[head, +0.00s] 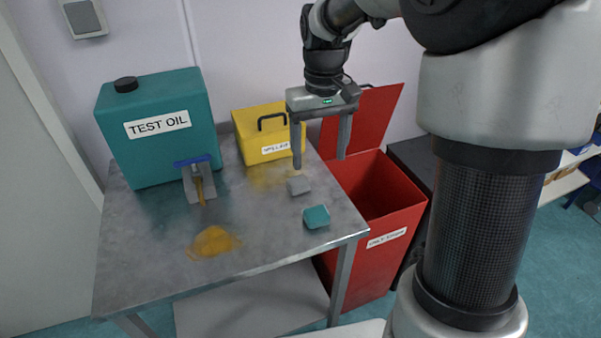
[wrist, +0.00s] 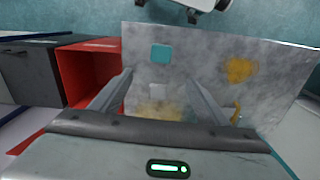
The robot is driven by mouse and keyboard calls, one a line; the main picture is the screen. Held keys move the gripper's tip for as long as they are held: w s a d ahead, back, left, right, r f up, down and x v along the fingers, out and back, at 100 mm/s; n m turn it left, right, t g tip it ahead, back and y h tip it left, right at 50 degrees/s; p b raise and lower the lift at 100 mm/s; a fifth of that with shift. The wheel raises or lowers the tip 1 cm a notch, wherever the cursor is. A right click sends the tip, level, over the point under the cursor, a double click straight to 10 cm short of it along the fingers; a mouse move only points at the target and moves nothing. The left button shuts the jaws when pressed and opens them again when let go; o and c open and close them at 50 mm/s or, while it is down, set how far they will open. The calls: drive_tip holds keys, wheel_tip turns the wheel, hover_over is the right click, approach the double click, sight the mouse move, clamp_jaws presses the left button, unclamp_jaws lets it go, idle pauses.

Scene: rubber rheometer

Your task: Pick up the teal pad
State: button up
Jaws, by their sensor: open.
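The teal pad (head: 316,216) lies flat on the metal table near its front right corner. It also shows in the wrist view (wrist: 160,53), beyond the fingertips. A small grey pad (head: 299,186) lies on the table a little behind it, and shows between my fingers in the wrist view (wrist: 157,90). My gripper (head: 320,161) is open and empty, pointing down. It hangs above the table's right edge, behind and above the teal pad, touching neither pad.
A teal TEST OIL can (head: 158,128) and a yellow box (head: 266,136) stand at the back of the table (head: 140,255). An orange spill (head: 213,241) lies front left. An open red bin (head: 376,190) stands right of the table.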

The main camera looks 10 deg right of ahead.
hover_over(317, 212)
drive_tip(key=f, duration=0.7)
drive_tip(key=f+b, duration=0.1)
drive_tip(key=f, duration=0.3)
drive_tip(key=shift+w+f, duration=0.25)
drive_tip(key=f, duration=0.4)
drive_tip(key=shift+s+f, duration=0.1)
drive_tip(key=shift+s, duration=0.25)
drive_tip(key=shift+f, duration=0.5)
drive_tip(key=c, duration=1.1)
wheel_tip(317, 212, up, 10)
drive_tip(key=shift+r+p, duration=0.1)
drive_tip(key=shift+p, duration=0.25)
